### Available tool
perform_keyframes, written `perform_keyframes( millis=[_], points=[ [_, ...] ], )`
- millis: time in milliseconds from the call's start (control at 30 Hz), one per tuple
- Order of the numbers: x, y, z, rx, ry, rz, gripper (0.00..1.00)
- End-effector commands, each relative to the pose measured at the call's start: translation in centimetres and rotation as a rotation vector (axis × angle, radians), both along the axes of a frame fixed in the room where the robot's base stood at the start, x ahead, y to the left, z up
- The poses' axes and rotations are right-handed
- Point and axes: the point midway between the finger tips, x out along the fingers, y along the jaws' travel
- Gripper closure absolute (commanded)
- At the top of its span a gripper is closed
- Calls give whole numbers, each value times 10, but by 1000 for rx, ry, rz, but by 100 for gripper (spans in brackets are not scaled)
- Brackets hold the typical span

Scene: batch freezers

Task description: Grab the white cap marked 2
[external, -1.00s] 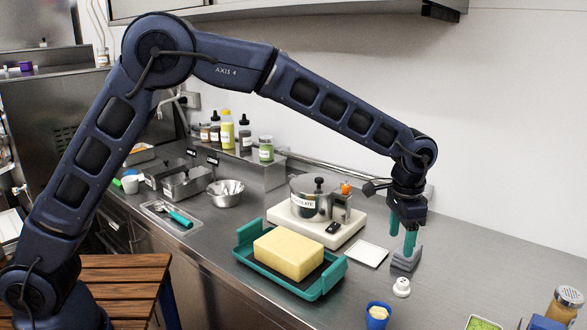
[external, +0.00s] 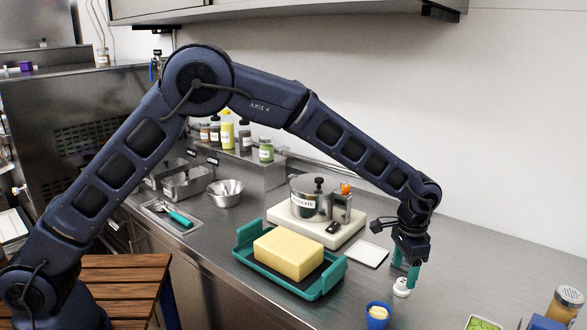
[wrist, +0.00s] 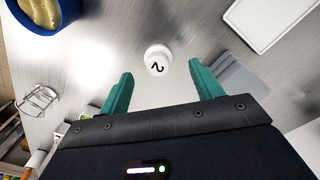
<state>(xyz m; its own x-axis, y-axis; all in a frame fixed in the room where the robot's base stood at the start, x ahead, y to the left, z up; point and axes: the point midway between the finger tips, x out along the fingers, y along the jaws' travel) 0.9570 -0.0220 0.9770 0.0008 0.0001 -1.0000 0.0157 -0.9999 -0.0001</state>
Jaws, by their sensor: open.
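The white cap marked 2 (wrist: 158,58) stands on the steel counter, its "2" facing up in the wrist view. In the external view the cap (external: 401,287) is at the lower right, just below my fingers. My gripper (wrist: 160,88) is open and empty, with its two green fingers apart. The cap shows between and a little beyond the fingertips in the wrist view. In the external view my gripper (external: 406,274) hangs pointing down at the cap, and one finger partly overlaps it. I cannot tell whether they touch.
A blue cup (external: 378,314) with yellow contents stands near the cap. A grey block (wrist: 232,76) lies beside the right finger. A white tray (external: 368,253), a scale (external: 290,222) and a green tray (external: 318,290) with a yellow block (external: 289,252) are to the left.

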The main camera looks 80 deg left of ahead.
Motion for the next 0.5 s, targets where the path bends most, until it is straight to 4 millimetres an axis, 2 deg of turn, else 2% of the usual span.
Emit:
perform_keyframes(
  millis=[300,500],
  points=[
    [1,-3,-41,0,1,0,35],
    [1,-3,-43,0,0,0,35]
  ],
)
